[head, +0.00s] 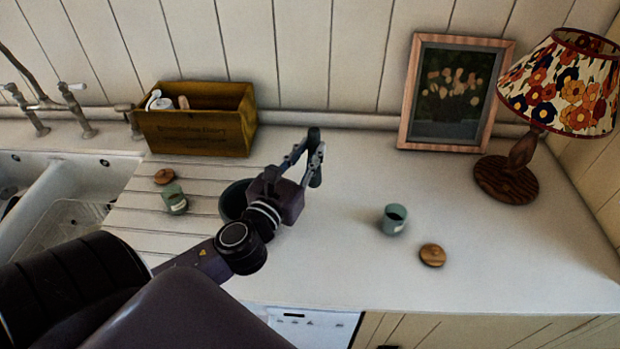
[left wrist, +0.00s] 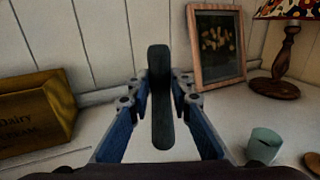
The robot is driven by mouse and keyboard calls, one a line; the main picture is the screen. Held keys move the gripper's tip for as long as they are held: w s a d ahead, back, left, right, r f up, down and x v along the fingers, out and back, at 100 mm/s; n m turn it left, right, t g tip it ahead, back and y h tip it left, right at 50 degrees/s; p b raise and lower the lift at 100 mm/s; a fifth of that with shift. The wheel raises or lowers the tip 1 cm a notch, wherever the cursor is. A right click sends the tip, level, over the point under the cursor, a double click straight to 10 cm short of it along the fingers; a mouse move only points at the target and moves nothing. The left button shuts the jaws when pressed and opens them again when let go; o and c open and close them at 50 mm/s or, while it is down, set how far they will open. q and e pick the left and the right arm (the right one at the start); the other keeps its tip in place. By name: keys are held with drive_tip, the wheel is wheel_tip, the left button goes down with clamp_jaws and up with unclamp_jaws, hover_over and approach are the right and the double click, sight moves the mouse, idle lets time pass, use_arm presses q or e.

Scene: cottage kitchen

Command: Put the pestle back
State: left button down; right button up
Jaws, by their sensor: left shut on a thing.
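My left gripper (head: 312,150) is shut on the dark green pestle (left wrist: 161,110), which stands upright between the fingers in the left wrist view. In the head view only part of the pestle (head: 316,178) shows beside the fingers. The gripper holds it up over the counter. A dark green bowl (head: 232,200), which looks like the mortar, stands on the counter to the left of the gripper. My left arm hides much of the bowl, and its inside cannot be seen well. My right gripper is not in view.
Green jars stand at left (head: 174,200) and right (head: 394,219), with wooden lids (head: 164,176) (head: 432,255) nearby. A wooden box (head: 197,130), a picture frame (head: 454,95) and a lamp (head: 507,180) stand at the back. The sink (head: 60,195) is left. The counter's middle (head: 350,190) is clear.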

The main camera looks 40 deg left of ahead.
use_arm(q)
wheel_tip(320, 180, down, 7)
drive_tip(key=b, duration=0.2)
drive_tip(key=shift+f, duration=0.2)
drive_tip(key=c, duration=1.8)
unclamp_jaws()
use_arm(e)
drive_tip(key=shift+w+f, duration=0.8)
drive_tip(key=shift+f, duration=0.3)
use_arm(q)
drive_tip(key=shift+o, duration=0.2)
drive_tip(key=shift+r, duration=0.1)
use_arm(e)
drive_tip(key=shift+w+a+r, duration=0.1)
use_arm(q)
drive_tip(key=s+d+b, duration=0.2)
drive_tip(key=s+b, duration=0.2)
drive_tip(key=s, duration=0.7)
drive_tip(key=shift+s+b, duration=0.4)
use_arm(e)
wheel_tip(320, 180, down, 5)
